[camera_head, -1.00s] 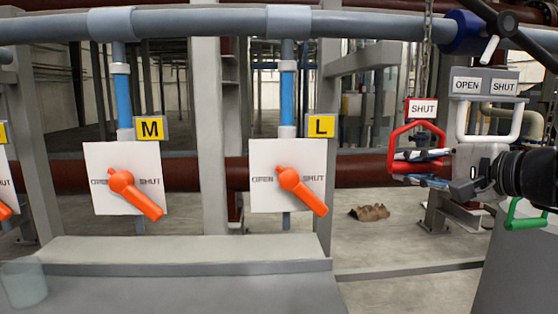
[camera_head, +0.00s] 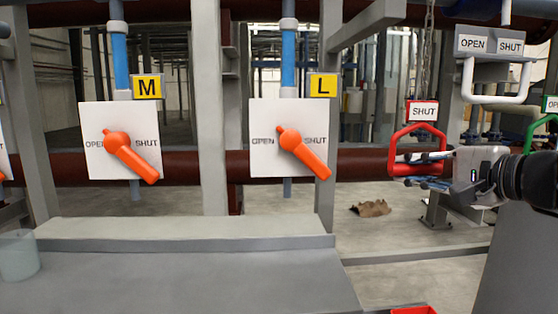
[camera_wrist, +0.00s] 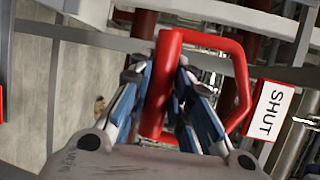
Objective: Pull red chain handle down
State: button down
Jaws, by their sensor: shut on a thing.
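The red chain handle (camera_head: 418,168) is a triangular loop at the right of the head view, hanging below a SHUT tag (camera_head: 422,111) on a chain (camera_head: 427,60). My gripper (camera_head: 428,182) reaches in from the right and is shut on the handle's lower bar. In the wrist view the red handle (camera_wrist: 228,58) runs between the two blue-padded fingers of my gripper (camera_wrist: 160,92), one on each side of the bar. The SHUT tag (camera_wrist: 268,112) is to the right of the loop there.
A grey OPEN/SHUT sign box (camera_head: 490,45) and white handle (camera_head: 497,97) are above my gripper. A green handle (camera_head: 540,135) is at the right edge. Panels M (camera_head: 110,175) and L (camera_head: 270,165) have orange levers. A grey bench (camera_head: 180,275) with a cup (camera_head: 18,255) is in front.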

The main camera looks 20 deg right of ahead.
notch_tip(320, 180, down, 7)
jog(key=b, duration=0.4)
jog(key=shift+b, duration=0.35)
jog(key=c, duration=1.4)
grip_release()
jog(key=shift+r, duration=0.15)
jog(key=shift+c, duration=0.2)
jog(key=shift+r, duration=0.1)
jog(key=v, duration=1.2)
